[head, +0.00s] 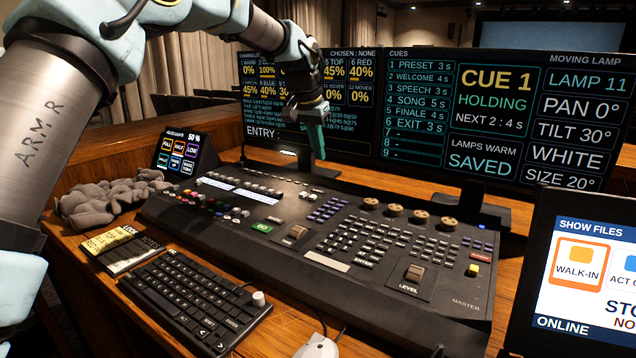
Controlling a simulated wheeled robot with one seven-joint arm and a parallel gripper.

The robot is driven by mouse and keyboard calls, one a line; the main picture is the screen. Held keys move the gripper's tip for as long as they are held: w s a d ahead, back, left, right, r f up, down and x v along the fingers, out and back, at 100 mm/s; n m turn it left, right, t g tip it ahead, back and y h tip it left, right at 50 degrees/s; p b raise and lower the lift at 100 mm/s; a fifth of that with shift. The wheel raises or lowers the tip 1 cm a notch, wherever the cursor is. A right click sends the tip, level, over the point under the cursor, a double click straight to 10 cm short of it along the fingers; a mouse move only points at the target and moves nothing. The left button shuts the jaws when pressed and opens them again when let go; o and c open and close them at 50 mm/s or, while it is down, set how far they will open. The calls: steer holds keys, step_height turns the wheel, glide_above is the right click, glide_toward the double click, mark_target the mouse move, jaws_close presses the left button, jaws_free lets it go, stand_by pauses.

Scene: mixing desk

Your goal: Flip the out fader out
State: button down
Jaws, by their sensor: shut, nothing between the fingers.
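The mixing desk (350,262) is a dark console across the middle of the head view. A beige fader handle (298,231) stands in a plate right of the green GO button (262,228). Another beige fader handle (414,272) stands at the desk's right front, above the word LEVEL. I cannot read an "out" label on either. My gripper (317,148) is shut and empty. It points down in the air above the back of the desk, in front of the screens, apart from both faders.
Two screens, a cue display (497,118) and a channel display (255,105), stand behind the desk. A small touch panel (180,152), a grey cloth heap (105,200), a keyboard (195,300), a mouse (317,346) and a show-files screen (585,270) surround it.

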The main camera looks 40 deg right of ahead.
mark_target(318, 197)
steer(key=p+x, duration=0.1)
steer(key=x, duration=0.9)
steer(key=shift+p, duration=0.4)
steer(key=shift+s+a+r, duration=0.1)
steer(key=shift+a, duration=0.45)
steer(key=shift+s+a+r, duration=0.1)
steer(key=shift+s+a, duration=0.05)
steer(key=shift+a, duration=0.4)
steer(key=shift+s+a+f, duration=0.1)
steer(key=shift+a, duration=0.2)
steer(key=shift+s+a+p, duration=0.15)
steer(key=shift+a+p, duration=0.15)
steer(key=shift+a, duration=0.25)
steer(key=shift+a+f, duration=0.1)
